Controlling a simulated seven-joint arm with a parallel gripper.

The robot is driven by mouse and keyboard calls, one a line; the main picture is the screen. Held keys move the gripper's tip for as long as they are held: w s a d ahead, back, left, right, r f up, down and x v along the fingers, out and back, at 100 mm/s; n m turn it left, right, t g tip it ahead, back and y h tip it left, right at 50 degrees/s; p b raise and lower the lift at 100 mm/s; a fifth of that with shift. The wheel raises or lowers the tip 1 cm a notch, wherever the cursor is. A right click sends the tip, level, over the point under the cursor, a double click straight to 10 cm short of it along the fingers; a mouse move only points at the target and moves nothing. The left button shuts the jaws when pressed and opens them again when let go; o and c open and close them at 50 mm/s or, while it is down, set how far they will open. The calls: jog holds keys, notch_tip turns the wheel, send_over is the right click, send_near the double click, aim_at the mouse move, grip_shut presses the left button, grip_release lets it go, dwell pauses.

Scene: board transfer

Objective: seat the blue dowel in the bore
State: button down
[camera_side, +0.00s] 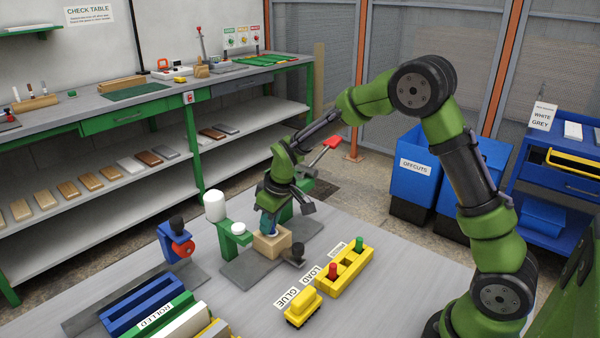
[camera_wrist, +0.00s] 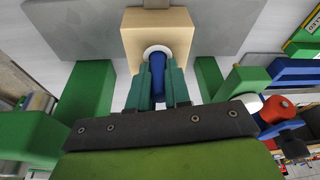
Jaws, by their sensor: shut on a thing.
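The blue dowel (camera_wrist: 157,78) is held between the two teal fingers of my gripper (camera_wrist: 158,66) in the wrist view. Its far end meets the white-ringed bore (camera_wrist: 157,50) in the beige wooden block (camera_wrist: 156,22). How deep the end sits in the bore cannot be told. In the side view my gripper (camera_side: 268,228) points down just above the block (camera_side: 272,245), which stands on a grey plate (camera_side: 243,267). The fingers mostly hide the dowel there.
A green stand with a white cylinder (camera_side: 215,205) is close left of the block. A dark clamp-like part (camera_side: 296,254) is close right. A yellow rack (camera_side: 344,270) holds red and green pegs. Coloured bars (camera_side: 150,303) lie at the front left.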

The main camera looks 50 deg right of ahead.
jog(key=c, duration=1)
grip_release()
jog(key=shift+f, duration=0.1)
jog(key=a+v, duration=0.1)
jog(key=v, duration=1.6)
jog(key=shift+d, duration=0.45)
jog(key=shift+w, duration=0.1)
jog(key=s+a+r+m+t, duration=0.1)
jog(key=s+m+t, duration=0.1)
jog(key=s, duration=0.8)
jog(key=s+a+m+t+y, duration=0.1)
jog(key=s+m, duration=0.3)
jog(key=s, duration=0.6)
jog(key=shift+s+a+r+t, duration=0.2)
jog(key=shift+a+r+t, duration=0.2)
jog(key=shift+a+t, duration=0.15)
